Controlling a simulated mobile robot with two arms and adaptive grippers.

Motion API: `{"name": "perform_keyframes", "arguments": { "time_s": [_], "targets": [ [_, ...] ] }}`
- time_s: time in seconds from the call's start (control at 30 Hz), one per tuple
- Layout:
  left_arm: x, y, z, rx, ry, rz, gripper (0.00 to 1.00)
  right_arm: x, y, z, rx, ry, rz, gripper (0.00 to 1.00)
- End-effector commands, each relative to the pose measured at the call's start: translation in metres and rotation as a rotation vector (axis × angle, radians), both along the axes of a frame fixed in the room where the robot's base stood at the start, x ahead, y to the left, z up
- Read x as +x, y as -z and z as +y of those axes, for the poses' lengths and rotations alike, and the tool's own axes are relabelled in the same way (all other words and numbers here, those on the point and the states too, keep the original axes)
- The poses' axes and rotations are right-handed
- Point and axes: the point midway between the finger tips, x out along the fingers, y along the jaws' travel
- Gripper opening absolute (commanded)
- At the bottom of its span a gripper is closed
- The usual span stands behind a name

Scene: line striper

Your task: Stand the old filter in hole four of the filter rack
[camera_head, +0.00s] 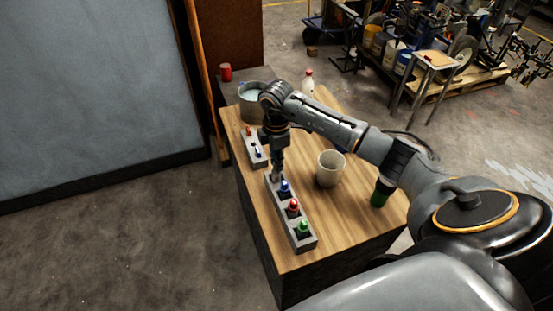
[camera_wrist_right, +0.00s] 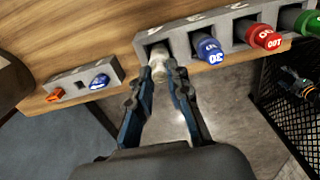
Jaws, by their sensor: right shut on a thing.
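The long grey filter rack (camera_head: 306,243) stands on the wooden table, with blue (camera_head: 285,187), red (camera_head: 293,208) and green (camera_head: 303,228) capped filters in holes along it. In the right wrist view the blue one (camera_wrist_right: 208,50) reads 30 and the red one (camera_wrist_right: 263,37) reads 100. My right gripper (camera_wrist_right: 166,72) is shut on a pale, dirty-white old filter (camera_wrist_right: 158,58). The filter is upright at the rack's end hole, beside the blue one; its lower part is hidden, so how deep it sits cannot be told. My left gripper is not in view.
A smaller grey block (camera_head: 251,144) with orange and blue pieces lies near the table's left edge. A white bucket (camera_head: 330,168), a metal pot (camera_head: 247,109), a bottle (camera_head: 308,84) and a green item (camera_head: 378,197) stand around.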

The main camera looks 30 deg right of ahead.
Motion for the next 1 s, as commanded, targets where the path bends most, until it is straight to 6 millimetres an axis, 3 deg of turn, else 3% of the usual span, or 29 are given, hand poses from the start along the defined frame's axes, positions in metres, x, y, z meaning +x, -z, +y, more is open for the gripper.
{"name": "perform_keyframes", "arguments": {
  "time_s": [0.3, 0.33, 0.47, 0.67, 0.77, 1.0],
  "targets": [
    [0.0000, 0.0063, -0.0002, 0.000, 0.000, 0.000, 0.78, -0.0001, 0.0093, 0.0002, 0.000, 0.000, 0.000, 0.00],
    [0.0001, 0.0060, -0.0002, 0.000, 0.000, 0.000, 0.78, 0.0000, 0.0091, 0.0001, 0.000, 0.000, 0.000, 0.20],
    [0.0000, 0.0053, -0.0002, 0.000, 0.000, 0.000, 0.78, 0.0000, 0.0083, 0.0002, 0.000, 0.000, 0.000, 0.44],
    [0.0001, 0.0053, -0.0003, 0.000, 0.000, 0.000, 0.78, 0.0000, 0.0082, 0.0002, 0.000, 0.000, 0.000, 0.44],
    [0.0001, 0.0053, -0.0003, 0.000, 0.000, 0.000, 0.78, 0.0000, 0.0083, 0.0001, 0.000, 0.000, 0.000, 0.59],
    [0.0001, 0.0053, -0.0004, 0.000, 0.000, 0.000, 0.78, 0.0000, 0.0083, 0.0001, 0.000, 0.000, 0.000, 0.59]
  ]
}}
